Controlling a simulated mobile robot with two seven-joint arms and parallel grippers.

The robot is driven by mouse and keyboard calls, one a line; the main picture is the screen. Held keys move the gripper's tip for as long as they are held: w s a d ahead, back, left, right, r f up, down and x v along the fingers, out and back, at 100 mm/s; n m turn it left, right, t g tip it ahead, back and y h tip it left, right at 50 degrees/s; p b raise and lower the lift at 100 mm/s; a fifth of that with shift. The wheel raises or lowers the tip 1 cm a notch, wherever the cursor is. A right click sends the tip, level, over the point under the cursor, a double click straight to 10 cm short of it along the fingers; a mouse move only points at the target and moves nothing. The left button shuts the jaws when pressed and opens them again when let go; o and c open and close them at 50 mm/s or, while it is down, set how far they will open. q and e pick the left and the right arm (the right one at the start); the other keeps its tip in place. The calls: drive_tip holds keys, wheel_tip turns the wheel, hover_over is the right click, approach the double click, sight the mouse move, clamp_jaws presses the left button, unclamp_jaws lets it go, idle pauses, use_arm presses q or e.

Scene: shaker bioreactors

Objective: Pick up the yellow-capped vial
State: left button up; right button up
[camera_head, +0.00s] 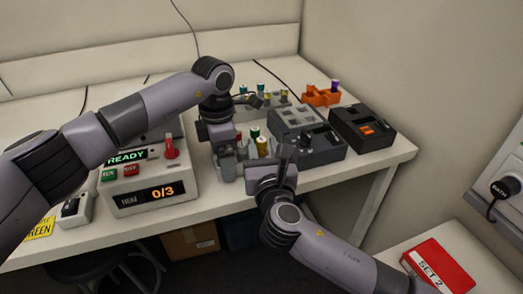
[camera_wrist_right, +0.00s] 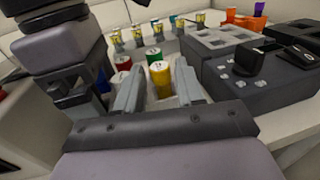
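The yellow-capped vial (camera_head: 262,145) stands upright near the front of the bench, close to green-capped (camera_head: 254,132) and red-capped vials. In the right wrist view the yellow-capped vial (camera_wrist_right: 160,78) shows between the spread fingers of my right gripper (camera_wrist_right: 158,72), with the green-capped vial (camera_wrist_right: 153,54) behind it and the red-capped vial (camera_wrist_right: 123,62) to the left. My right gripper (camera_head: 275,163) is open at the bench's front edge; contact with the vial cannot be told. My left gripper (camera_head: 225,165) points down just left of the vials; its fingers are unclear.
A control box (camera_head: 150,185) reading READY and 0/3 stands left. A grey block (camera_head: 318,155) with wells and a dark device (camera_head: 362,127) stand right. Several vials and an orange rack (camera_head: 321,97) are behind. A red SET 2 case (camera_head: 440,265) lies lower right.

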clamp_jaws()
wheel_tip(320, 180, up, 10)
idle(0.6)
use_arm(q)
drive_tip(key=o, duration=0.8)
drive_tip(key=shift+r, duration=0.1)
